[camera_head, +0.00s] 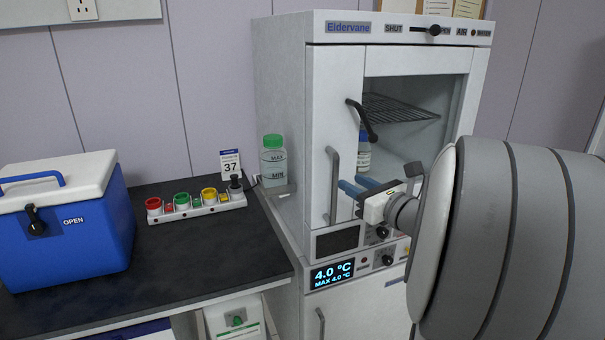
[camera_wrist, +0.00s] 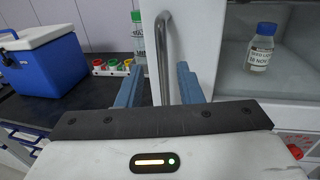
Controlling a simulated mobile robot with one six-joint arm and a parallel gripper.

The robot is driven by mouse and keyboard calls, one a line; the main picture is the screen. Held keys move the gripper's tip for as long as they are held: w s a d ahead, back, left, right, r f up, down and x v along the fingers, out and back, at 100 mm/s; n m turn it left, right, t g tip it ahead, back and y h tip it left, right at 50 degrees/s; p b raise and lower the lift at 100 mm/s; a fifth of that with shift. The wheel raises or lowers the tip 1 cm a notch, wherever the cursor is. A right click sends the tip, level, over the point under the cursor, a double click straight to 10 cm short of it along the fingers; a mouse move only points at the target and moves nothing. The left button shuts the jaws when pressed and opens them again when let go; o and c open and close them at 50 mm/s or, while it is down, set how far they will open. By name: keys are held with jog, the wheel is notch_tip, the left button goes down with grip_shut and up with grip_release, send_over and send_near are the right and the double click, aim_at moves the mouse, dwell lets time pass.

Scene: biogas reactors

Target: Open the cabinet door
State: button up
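The white cabinet (camera_head: 280,100) labelled Eldervane stands right of the bench. Whether either finger touches the bar cannot be told.
Inside the cabinet are a wire rack (camera_head: 398,108) and a labelled bottle (camera_head: 364,152). A slider (camera_head: 434,30) sits on the top panel. A green-capped bottle (camera_head: 273,162), a button strip (camera_head: 197,205) and a blue cooler (camera_head: 70,225) stand to the left.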

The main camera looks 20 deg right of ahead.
jog(key=x, duration=0.7)
jog(key=shift+w+p, duration=0.35)
jog(key=shift+p, duration=0.05)
jog(key=shift+d, duration=0.1)
jog(key=shift+c, duration=0.2)
grip_shut()
